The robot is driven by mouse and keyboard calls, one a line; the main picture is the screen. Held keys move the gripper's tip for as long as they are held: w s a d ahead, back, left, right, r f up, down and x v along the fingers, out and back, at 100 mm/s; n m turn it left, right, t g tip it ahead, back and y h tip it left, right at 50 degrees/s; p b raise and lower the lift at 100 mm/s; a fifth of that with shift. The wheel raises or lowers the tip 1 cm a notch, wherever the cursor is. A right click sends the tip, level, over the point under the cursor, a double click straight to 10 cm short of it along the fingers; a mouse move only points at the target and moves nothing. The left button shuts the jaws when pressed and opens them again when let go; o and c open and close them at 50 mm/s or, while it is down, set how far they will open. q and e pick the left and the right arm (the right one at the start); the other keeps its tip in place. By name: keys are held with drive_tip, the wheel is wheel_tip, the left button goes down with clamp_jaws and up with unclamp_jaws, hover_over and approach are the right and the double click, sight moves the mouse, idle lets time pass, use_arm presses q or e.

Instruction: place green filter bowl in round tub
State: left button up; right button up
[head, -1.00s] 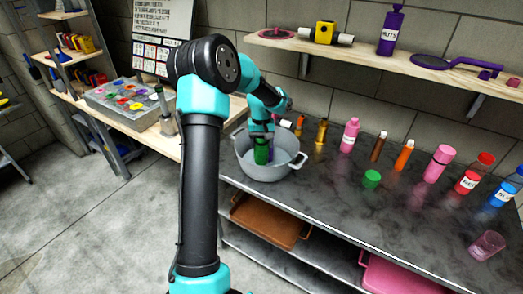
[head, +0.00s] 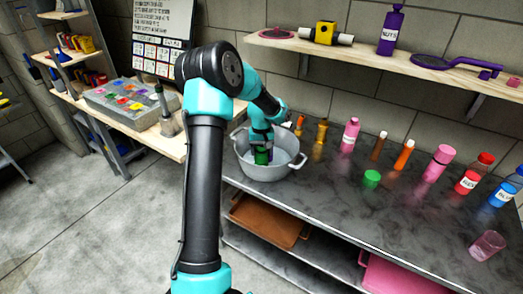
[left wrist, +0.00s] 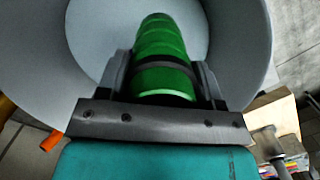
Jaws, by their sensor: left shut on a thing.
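The round tub (head: 268,174) is a grey pot with two side handles, standing at the left end of the dark counter. My left gripper (head: 262,147) reaches down into it and is shut on the green filter bowl (head: 262,157). In the left wrist view the green filter bowl (left wrist: 163,60) is a ribbed green cylinder between the two fingers, pointing toward the tub floor. The tub's pale wall (left wrist: 240,50) surrounds it there. I cannot tell whether the bowl touches the floor. My right gripper is not in view.
Several bottles and tubes, including a pink bottle (head: 350,135) and an orange tube (head: 403,156), stand right of the tub. A short green piece (head: 371,178) lies on the counter (head: 340,205). A shelf (head: 390,62) hangs above. A wooden bench (head: 150,140) is at left.

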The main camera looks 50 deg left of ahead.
use_arm(q)
drive_tip(key=o, duration=1)
wheel_tip(320, 180, up, 12)
drive_tip(key=a, duration=0.1)
drive_tip(key=shift+w, duration=0.45)
drive_tip(key=shift+r, duration=0.1)
